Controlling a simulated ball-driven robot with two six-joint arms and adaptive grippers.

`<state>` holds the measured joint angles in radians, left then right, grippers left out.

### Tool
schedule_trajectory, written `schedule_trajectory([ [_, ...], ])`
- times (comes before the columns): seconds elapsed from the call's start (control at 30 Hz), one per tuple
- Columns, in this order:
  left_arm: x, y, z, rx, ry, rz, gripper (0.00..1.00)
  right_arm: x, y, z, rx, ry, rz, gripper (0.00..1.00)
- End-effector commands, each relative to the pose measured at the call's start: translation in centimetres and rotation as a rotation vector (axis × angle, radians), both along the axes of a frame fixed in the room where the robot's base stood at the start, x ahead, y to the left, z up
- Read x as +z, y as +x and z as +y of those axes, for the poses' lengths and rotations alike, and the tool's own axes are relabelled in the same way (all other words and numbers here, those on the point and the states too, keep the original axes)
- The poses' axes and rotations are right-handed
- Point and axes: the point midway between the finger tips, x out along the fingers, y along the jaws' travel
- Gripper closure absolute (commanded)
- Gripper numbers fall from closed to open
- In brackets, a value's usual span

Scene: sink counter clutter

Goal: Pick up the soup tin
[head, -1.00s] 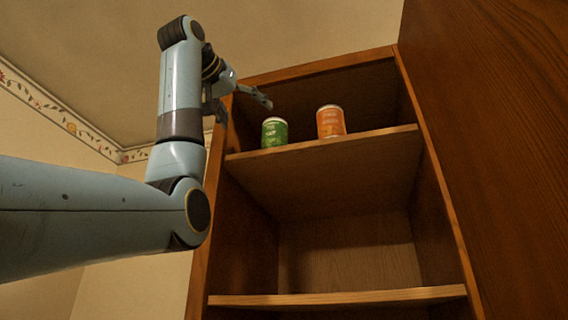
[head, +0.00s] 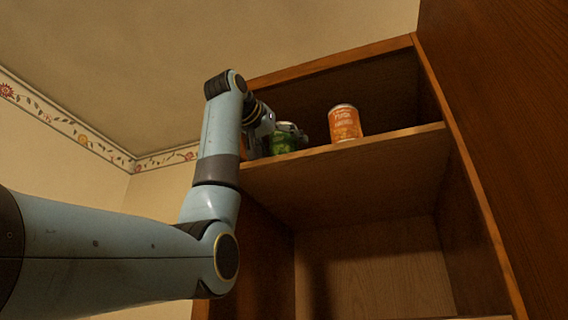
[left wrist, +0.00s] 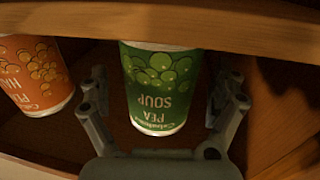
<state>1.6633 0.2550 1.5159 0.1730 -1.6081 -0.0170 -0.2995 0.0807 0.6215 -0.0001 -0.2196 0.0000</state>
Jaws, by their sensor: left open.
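The soup tin is green with "PEA SOUP" on its label, and it stands on the cabinet's upper shelf. In the head view the tin (head: 283,141) is partly hidden by my left gripper (head: 288,130). In the left wrist view the tin (left wrist: 158,88) shows upside down between the two open fingers of my left gripper (left wrist: 162,100). Gaps show on both sides of the tin there, so the fingers are around it and not closed on it. My right gripper is not in view.
An orange tin (head: 344,123) stands to the right of the soup tin on the same shelf (head: 350,140), close to one finger in the left wrist view (left wrist: 32,75). The cabinet's top board (head: 330,62) is above. The shelf right of the orange tin is clear.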

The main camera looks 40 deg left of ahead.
Motion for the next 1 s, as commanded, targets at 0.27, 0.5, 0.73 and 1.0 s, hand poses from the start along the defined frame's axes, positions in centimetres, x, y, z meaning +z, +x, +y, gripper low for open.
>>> schedule_trajectory([
  [0.27,0.0,1.3,0.1,0.001,0.0,-0.001,0.04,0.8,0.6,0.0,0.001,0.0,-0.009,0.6],
  [0.5,-0.1,1.3,0.1,0.0,0.0,-0.001,0.25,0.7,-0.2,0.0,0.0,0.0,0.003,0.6],
  [0.73,-0.1,1.3,0.1,0.0,0.0,-0.001,0.55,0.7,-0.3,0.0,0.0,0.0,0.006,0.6],
  [1.0,0.1,1.2,0.1,0.0,0.0,-0.004,0.85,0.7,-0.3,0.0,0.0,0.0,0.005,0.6],
])
